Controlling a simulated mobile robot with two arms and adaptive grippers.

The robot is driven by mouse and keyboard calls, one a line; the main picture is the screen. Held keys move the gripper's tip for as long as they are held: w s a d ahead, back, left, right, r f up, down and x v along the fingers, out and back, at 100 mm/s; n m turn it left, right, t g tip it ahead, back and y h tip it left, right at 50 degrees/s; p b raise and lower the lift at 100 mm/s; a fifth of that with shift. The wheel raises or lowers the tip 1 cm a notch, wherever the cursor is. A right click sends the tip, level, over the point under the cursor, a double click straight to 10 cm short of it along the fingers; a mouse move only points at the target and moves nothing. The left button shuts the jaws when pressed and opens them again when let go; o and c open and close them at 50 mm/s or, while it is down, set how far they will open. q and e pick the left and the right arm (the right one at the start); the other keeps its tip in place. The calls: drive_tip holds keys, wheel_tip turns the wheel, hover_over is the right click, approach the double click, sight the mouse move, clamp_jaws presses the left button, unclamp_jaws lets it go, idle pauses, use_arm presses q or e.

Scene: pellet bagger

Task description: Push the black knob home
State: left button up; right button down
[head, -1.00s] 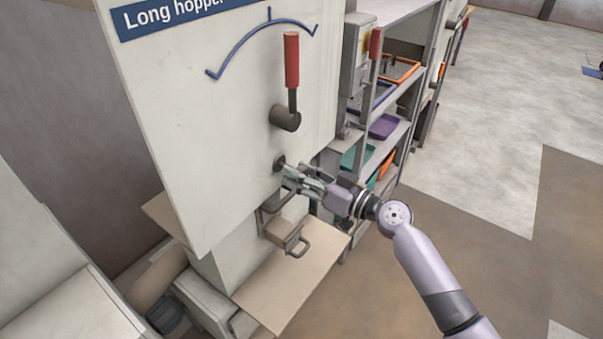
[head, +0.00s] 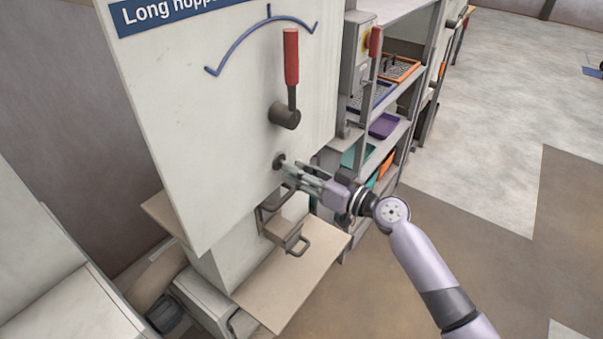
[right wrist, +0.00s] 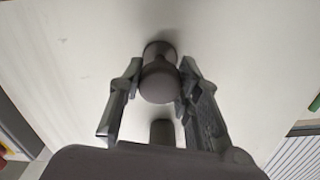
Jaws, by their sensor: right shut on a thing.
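The black knob (right wrist: 159,84) has a round dark head on a short stem, standing out from a dark round collar (head: 279,161) on the pale machine panel (head: 225,130). In the head view the knob's head is largely hidden by my fingers. My right gripper (head: 288,168) is at the panel below the red-handled lever. In the right wrist view my right gripper (right wrist: 160,75) has one fingertip on each side of the knob and is shut on it. A stretch of stem shows between head and collar. My left gripper is not in view.
The red-handled lever (head: 291,60) stands upright above the knob, under a blue arc. Below are a metal bracket with a handle (head: 290,240) and a tan shelf (head: 290,285). A rack with trays (head: 385,125) stands at the right. The floor at right is open.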

drive_tip(key=shift+b+x, duration=0.6)
drive_tip(key=shift+x, duration=0.35)
drive_tip(key=shift+r, duration=0.1)
drive_tip(key=c, duration=1.6)
unclamp_jaws()
drive_tip(key=shift+c, duration=0.2)
drive_tip(key=o, duration=0.5)
drive_tip(key=shift+w+a, duration=0.1)
drive_tip(key=shift+a, duration=0.05)
drive_tip(key=v, duration=1.2)
